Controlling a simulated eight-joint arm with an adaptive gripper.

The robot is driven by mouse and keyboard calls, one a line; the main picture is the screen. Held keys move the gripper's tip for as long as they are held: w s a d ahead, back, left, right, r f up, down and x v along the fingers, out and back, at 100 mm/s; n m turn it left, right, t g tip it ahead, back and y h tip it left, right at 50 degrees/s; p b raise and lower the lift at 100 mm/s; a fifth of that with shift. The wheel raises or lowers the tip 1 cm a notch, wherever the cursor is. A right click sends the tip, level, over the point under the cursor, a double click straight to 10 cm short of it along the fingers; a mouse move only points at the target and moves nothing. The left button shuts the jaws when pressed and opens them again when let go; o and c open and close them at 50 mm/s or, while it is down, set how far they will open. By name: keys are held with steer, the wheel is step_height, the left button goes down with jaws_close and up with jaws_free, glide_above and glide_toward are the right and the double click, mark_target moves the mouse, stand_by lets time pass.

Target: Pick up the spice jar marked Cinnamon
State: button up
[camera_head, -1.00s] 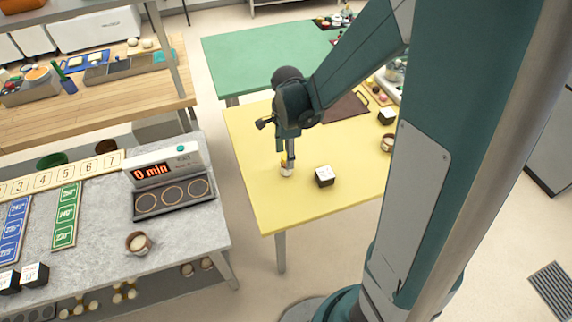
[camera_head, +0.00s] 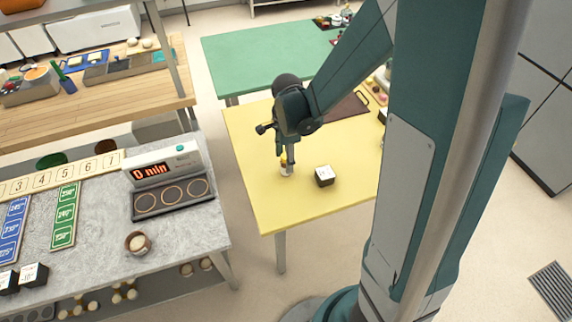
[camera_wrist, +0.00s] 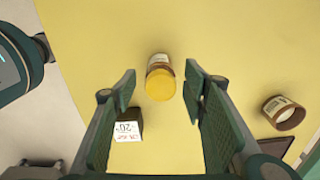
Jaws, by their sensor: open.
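A small jar (camera_wrist: 159,64) with a yellow lid and a pale label stands on the yellow table. The label's words are too small to read, so I cannot tell whether it says Cinnamon. In the head view the jar (camera_head: 286,171) is right beneath my gripper (camera_head: 288,157) and partly hidden by it. In the wrist view my gripper (camera_wrist: 160,84) is open, with one finger on each side of the jar and a gap to both. Nothing is held.
A dark cube (camera_head: 324,177) with a white printed top stands close to the jar; the wrist view shows it (camera_wrist: 127,128) near the left finger. A brown round container (camera_wrist: 283,112) lies farther right. The yellow table's (camera_head: 262,205) front left is clear.

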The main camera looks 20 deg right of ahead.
steer(key=shift+f, duration=0.1)
steer(key=shift+f+b, duration=0.45)
steer(key=shift+f, duration=2.05)
steer(key=c, duration=1)
